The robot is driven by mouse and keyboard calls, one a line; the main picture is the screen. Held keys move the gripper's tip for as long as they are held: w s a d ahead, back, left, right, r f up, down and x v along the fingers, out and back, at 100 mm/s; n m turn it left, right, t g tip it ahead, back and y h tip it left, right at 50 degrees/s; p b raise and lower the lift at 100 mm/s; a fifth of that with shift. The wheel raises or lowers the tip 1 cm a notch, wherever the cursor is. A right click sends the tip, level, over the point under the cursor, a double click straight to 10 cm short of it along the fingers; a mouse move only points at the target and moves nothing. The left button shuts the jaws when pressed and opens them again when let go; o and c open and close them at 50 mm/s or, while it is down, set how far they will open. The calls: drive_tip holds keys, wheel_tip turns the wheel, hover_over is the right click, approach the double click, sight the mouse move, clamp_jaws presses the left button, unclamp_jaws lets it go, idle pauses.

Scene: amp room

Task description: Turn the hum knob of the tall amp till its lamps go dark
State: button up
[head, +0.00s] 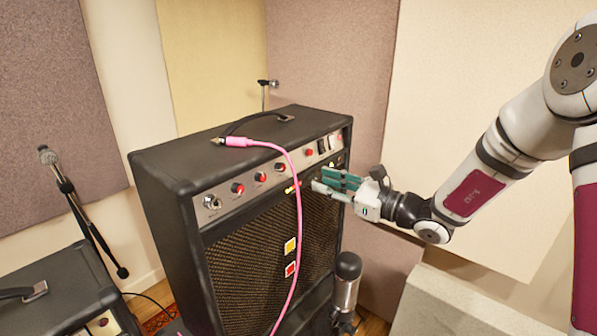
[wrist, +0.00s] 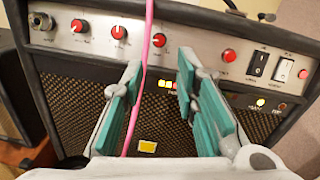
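The tall amp (head: 165,190) is black, with a silver panel along its top front edge. The panel carries red-capped knobs (head: 238,188), which show in the wrist view too (wrist: 119,32); I cannot read which is the hum knob. A short row of lit yellow and red lamps (wrist: 164,85) sits below the panel, partly hidden by my right finger. A lit yellow-green lamp (wrist: 260,102) is further right. My gripper (head: 328,182) is open and empty in front of the amp's upper right front. Its teal fingers stand apart below the panel in the wrist view (wrist: 160,74).
A pink cable (head: 298,215) lies over the amp top and hangs down its front, crossing close to my left finger. A microphone (head: 347,280) stands before the amp. A second amp (head: 60,290) and a mic stand (head: 85,220) are at left. A grey block (head: 450,305) is lower right.

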sight(283, 168)
drive_tip(key=x, duration=1.1)
drive_tip(key=shift+w+a+p, duration=0.1)
drive_tip(key=shift+p, duration=0.2)
clamp_jaws()
